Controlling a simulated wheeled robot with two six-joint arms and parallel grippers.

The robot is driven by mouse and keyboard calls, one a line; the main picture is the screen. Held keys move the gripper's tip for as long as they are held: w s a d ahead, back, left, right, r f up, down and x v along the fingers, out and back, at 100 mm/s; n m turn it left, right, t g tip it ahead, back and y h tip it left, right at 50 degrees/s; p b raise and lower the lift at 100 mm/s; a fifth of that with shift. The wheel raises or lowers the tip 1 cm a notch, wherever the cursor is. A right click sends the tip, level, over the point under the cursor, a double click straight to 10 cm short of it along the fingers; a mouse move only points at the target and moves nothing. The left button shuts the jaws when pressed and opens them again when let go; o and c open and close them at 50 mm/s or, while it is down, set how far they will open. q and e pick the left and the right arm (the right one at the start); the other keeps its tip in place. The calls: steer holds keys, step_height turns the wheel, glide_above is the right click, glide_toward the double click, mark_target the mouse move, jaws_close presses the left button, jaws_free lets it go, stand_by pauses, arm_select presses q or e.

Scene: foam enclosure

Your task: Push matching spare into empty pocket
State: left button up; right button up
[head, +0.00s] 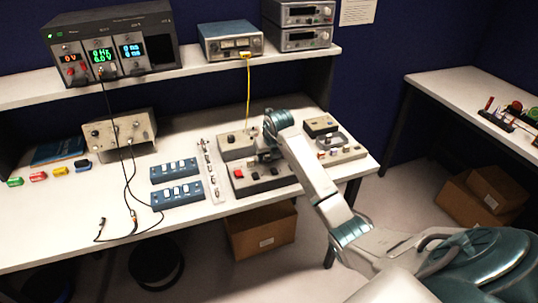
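My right gripper (262,153) is at the grey box units in the middle of the workbench. Its fingers are small and dark against the units, so I cannot tell whether they are open or hold anything. A grey unit with a dark top and a red button (258,178) lies just in front of it. Another grey unit (236,146) stands behind and left. A narrow pale strip with small parts (211,171) lies left of these units. I cannot tell which item is the spare or where an empty pocket is. My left gripper is not in view.
Two blue switch panels (174,171) (177,193) lie left of the strip. Black cables (131,190) cross the bench (60,225). More units (340,153) stand right.

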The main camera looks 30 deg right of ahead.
steer(key=shift+s+r+b, duration=0.15)
steer(key=shift+r+b, duration=0.15)
steer(key=shift+r, duration=0.25)
steer(key=b+v, duration=0.2)
steer(key=v, duration=0.7)
steer(key=shift+s+r+b, duration=0.15)
steer(key=shift+r+b, duration=0.15)
steer(key=shift+b, duration=0.05)
